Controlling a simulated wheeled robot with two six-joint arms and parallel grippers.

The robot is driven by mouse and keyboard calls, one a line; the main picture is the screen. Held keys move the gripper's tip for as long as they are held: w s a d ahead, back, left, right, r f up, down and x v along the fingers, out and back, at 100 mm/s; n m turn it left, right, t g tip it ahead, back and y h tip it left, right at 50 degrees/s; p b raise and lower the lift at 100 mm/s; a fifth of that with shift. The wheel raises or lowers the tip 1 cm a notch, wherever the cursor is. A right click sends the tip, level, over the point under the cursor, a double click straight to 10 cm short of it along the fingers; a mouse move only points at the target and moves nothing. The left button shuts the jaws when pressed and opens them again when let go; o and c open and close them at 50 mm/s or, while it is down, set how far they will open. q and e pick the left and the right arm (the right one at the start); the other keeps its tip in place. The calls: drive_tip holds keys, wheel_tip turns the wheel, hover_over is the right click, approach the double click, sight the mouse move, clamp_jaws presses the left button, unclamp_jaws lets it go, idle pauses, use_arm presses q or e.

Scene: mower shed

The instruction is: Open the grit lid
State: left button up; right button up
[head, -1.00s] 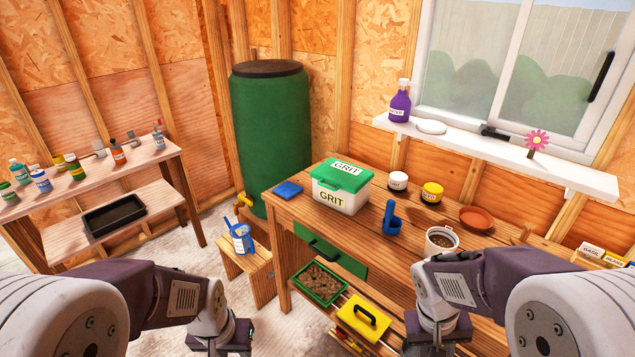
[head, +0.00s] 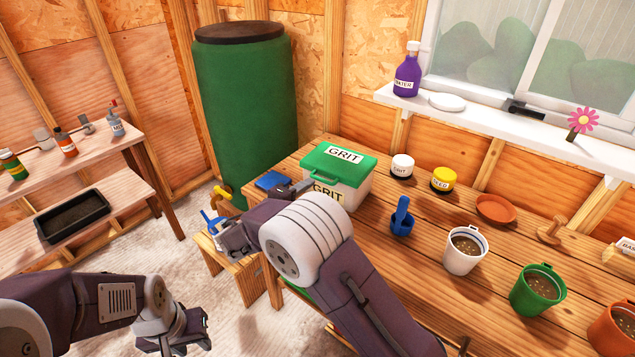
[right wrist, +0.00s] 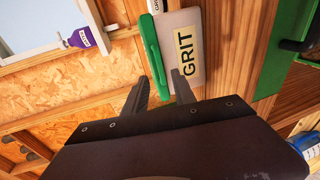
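The grit box (head: 351,191) is a white tub on the workbench with a "GRIT" label. Its green lid (head: 330,158) lies flat and closed on top. In the right wrist view the box (right wrist: 192,70) appears turned on its side, with the edge of the green lid (right wrist: 152,58) ahead of the fingers. My right gripper (right wrist: 160,78) is open and empty, with a gap between its fingers. In the head view my right gripper (head: 292,190) is at the box's front left; my arm hides part of the box front. My left gripper (head: 188,340) is low at the lower left, away from the bench.
A blue flat item (head: 272,180) lies left of the box. A green barrel (head: 246,110) stands behind.

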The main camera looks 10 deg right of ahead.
sight(321, 181)
drive_tip(key=x, duration=0.6)
drive_tip(key=shift+d+p, duration=0.2)
drive_tip(key=shift+p, duration=0.1)
drive_tip(key=shift+w+d+f, duration=0.15)
drive_tip(key=shift+w, duration=0.2)
clamp_jaws()
idle(0.7)
